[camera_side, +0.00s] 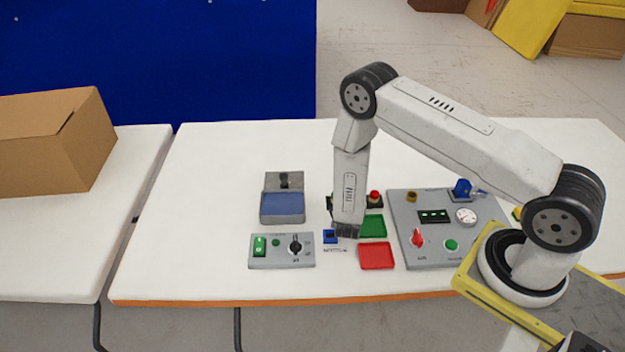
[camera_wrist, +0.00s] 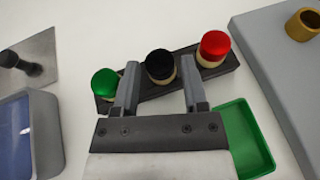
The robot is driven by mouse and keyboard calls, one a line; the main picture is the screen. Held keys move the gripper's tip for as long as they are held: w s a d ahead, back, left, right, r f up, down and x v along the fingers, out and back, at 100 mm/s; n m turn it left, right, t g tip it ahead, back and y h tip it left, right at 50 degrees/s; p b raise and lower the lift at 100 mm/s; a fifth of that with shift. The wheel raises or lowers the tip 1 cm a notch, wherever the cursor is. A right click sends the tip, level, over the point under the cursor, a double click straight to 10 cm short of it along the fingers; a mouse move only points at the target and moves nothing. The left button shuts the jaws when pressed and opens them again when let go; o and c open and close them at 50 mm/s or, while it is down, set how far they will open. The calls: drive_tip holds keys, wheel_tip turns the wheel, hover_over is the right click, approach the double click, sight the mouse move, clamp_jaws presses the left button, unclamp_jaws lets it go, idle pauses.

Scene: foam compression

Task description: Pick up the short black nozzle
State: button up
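The black-capped nozzle (camera_wrist: 160,65) stands in the middle of a dark rack (camera_wrist: 145,93) in the wrist view, between a green-capped and a red-capped one. It has a tan body under its cap. My gripper (camera_wrist: 159,78) is open and empty, with one finger to each side of the black nozzle in the picture. I cannot tell whether the fingertips are level with it or above it. In the side view my arm hides the black nozzle and the fingers.
The green-capped (camera_wrist: 104,83) and red-capped (camera_wrist: 213,48) nozzles stand close outside the fingers. A green tray (camera_wrist: 268,164) and red tray (camera_side: 376,256) lie near. A grey control panel (camera_side: 408,206) is right, a blue-topped box (camera_side: 283,207) left. The table's back is clear.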

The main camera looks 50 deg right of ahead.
clamp_jaws()
drive_tip(key=shift+r, duration=0.2)
drive_tip(key=shift+r, duration=0.85)
drive_tip(key=s+a+r, duration=0.3)
drive_tip(key=s+r, duration=0.8)
drive_tip(key=s, duration=0.2)
drive_tip(key=shift+s+a, duration=0.3)
